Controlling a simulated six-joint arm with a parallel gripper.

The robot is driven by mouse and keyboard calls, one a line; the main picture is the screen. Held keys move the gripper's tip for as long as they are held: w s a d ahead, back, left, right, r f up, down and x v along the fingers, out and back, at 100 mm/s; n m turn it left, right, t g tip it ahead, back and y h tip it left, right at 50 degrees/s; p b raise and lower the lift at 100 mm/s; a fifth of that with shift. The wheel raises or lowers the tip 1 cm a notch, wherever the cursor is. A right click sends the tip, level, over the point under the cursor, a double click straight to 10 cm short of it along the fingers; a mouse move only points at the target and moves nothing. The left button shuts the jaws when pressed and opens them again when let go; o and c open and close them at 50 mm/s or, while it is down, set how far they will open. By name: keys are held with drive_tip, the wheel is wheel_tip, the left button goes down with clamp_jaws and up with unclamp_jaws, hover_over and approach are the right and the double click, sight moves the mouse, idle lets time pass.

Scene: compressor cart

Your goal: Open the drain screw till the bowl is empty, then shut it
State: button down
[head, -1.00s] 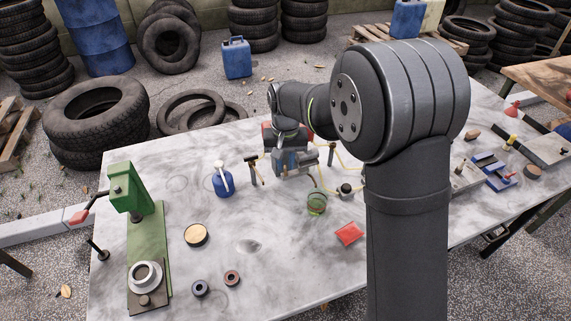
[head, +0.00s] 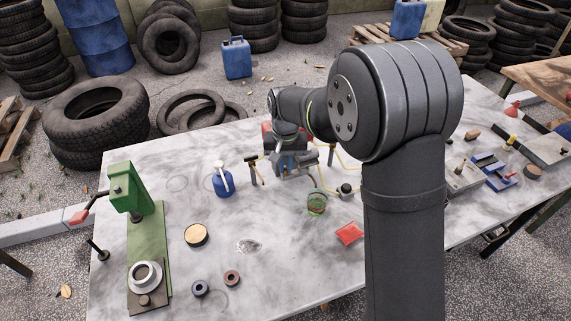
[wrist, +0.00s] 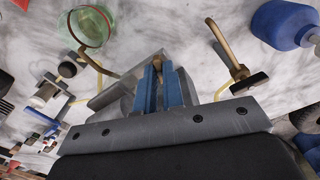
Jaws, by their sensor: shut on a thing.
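My gripper (head: 292,163) is low over the middle of the table, near the back. In the wrist view its two blue fingers (wrist: 159,90) are close together, shut on a small brownish part (wrist: 157,62) that looks like the drain screw. Most of that part is hidden between the fingers. A grey metal body (wrist: 122,92) lies behind and beside the fingers. I cannot make out the bowl or its water level. A green-tinted clear cup (head: 317,203) stands just in front of the gripper; it also shows in the wrist view (wrist: 90,28).
A red packet (head: 349,234) and a green press (head: 140,220) are farther forward.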

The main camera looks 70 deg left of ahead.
sight(285, 169)
drive_tip(key=m, duration=0.3)
drive_tip(key=shift+m, duration=0.3)
drive_tip(key=m, duration=0.4)
drive_tip(key=shift+m, duration=0.3)
drive_tip(key=m, duration=0.5)
drive_tip(key=shift+m, duration=0.4)
drive_tip(key=c, duration=1.8)
unclamp_jaws()
wheel_tip(285, 169, up, 18)
drive_tip(key=shift+f, duration=0.25)
